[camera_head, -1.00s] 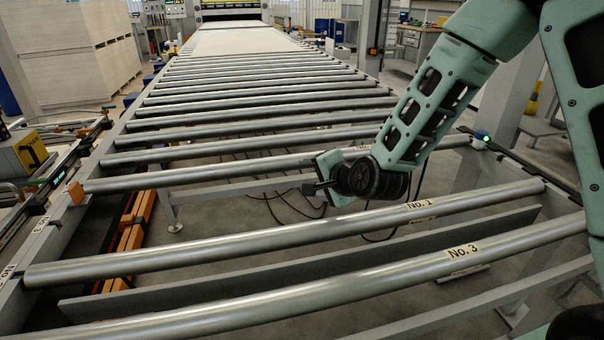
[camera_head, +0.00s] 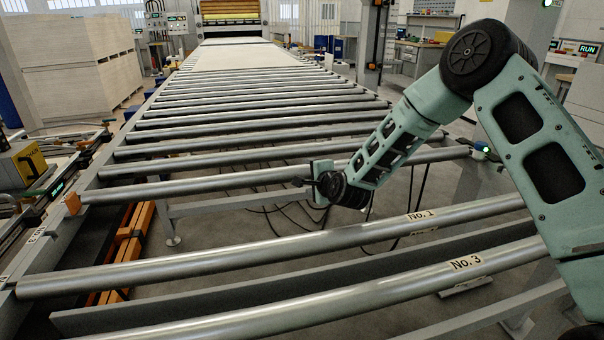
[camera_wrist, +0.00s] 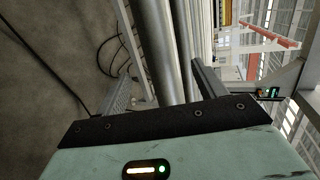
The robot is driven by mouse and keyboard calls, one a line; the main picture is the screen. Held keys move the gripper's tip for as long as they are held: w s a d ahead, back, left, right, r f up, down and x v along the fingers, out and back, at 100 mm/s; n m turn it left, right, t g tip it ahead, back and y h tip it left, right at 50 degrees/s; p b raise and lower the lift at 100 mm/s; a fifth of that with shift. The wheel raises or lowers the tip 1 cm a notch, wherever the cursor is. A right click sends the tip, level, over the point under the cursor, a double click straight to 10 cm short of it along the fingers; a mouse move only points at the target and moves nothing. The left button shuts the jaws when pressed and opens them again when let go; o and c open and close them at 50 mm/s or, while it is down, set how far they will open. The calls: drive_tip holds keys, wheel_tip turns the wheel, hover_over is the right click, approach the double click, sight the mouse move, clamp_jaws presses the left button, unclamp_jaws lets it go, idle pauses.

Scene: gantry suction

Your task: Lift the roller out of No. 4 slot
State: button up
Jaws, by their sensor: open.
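My gripper (camera_head: 302,182) is at the end of my arm, beside the unlabelled roller (camera_head: 225,181) beyond the roller marked No. 1. In the wrist view my gripper (camera_wrist: 160,70) is open, with a finger on each side of a long grey roller (camera_wrist: 157,45). I cannot tell whether it touches the roller. Nearer to me lie the No. 1 roller (camera_head: 290,244) and the No. 3 roller (camera_head: 330,297), both on the frame. A slot label on the left rail (camera_head: 22,262) appears to read No. 3. I cannot make out a No. 4 label.
An orange block (camera_head: 72,204) is at the left end of the unlabelled roller. A grey crossbar (camera_head: 200,299) lies between the labelled rollers. Cables (camera_head: 285,222) hang below. More rollers run back to a pale board (camera_head: 250,53). Stacked boards (camera_head: 75,62) stand at the left.

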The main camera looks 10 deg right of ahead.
sight(305, 172)
drive_tip(key=shift+x, duration=2.7)
drive_tip(key=shift+r, duration=0.2)
clamp_jaws()
drive_tip(key=shift+w+r, duration=0.1)
drive_tip(key=shift+r, duration=0.05)
